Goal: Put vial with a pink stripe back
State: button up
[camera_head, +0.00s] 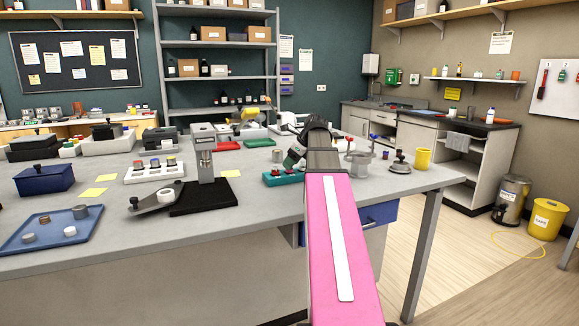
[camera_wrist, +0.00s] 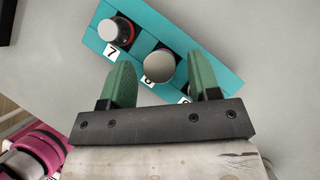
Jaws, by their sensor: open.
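A teal rack (camera_wrist: 212,62) with numbered slots lies under my gripper (camera_wrist: 163,85) in the wrist view; it also shows in the head view (camera_head: 284,182). Slot 7 holds a round item (camera_wrist: 122,31) with a pale top and a red band. A vial with a plain grey-white top (camera_wrist: 159,66) stands at slot 8, between my green fingers as seen from above; I cannot tell their height over it. Slot 9 is mostly hidden by the gripper. The gripper is open. No pink stripe can be made out on any vial.
A yellow cup (camera_head: 423,159) and a metal-coloured knobbed item (camera_head: 400,165) stand right of my arm.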

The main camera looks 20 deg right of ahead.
jog(key=v, duration=1)
jog(key=shift+r, duration=0.15)
